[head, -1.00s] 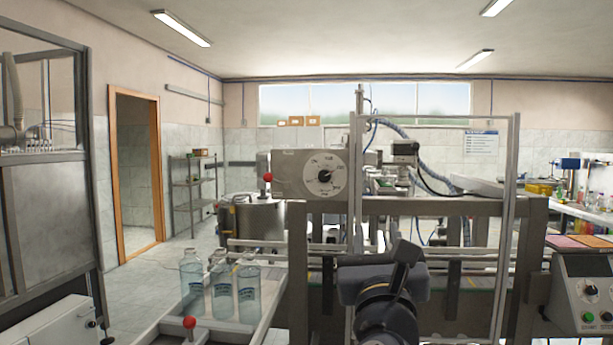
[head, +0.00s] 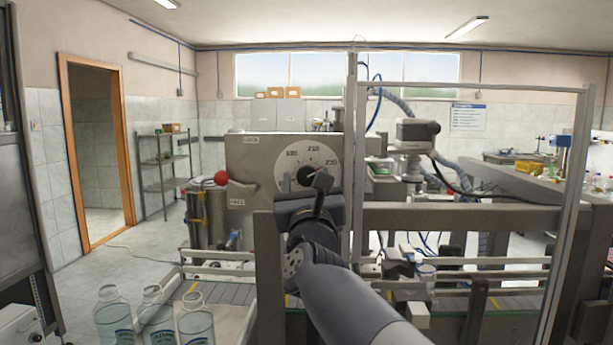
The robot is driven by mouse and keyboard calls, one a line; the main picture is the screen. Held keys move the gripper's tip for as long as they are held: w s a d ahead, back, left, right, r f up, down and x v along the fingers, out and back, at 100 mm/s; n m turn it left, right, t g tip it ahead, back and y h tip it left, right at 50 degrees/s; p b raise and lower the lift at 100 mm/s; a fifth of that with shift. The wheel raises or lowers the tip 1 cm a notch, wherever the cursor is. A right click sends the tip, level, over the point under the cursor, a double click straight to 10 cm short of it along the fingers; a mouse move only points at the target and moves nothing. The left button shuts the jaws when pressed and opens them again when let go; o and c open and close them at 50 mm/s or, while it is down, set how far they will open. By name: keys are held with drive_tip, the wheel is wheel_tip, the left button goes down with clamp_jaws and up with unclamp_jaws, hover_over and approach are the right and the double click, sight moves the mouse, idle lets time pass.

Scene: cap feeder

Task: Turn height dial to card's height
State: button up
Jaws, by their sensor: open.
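The height dial is a white round scale (head: 298,158) with a black knob (head: 306,174) at its centre, on a grey panel (head: 245,160). Numbers that look like 185, 200, 215 and 230 run along its upper edge; the pointer's exact reading is too small to tell. My gripper (head: 318,190) is in front of the dial's lower part, close to the knob, and hides the lower scale. I cannot tell whether it touches the knob. Its jaws are open. A notice (head: 468,117) hangs on the back wall, its text unreadable; I cannot tell whether it is the card.
A red ball lever (head: 221,178) sits at the panel's left, between LOCK and FREE labels. A clear guard frame (head: 353,180) stands just right of the dial. Several clear bottles (head: 157,316) stand at lower left. A conveyor rail (head: 450,216) runs to the right.

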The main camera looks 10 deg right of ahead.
drive_tip(key=shift+w, duration=0.2)
drive_tip(key=shift+d, duration=0.1)
drive_tip(key=c, duration=1)
drive_tip(key=shift+b, duration=0.4)
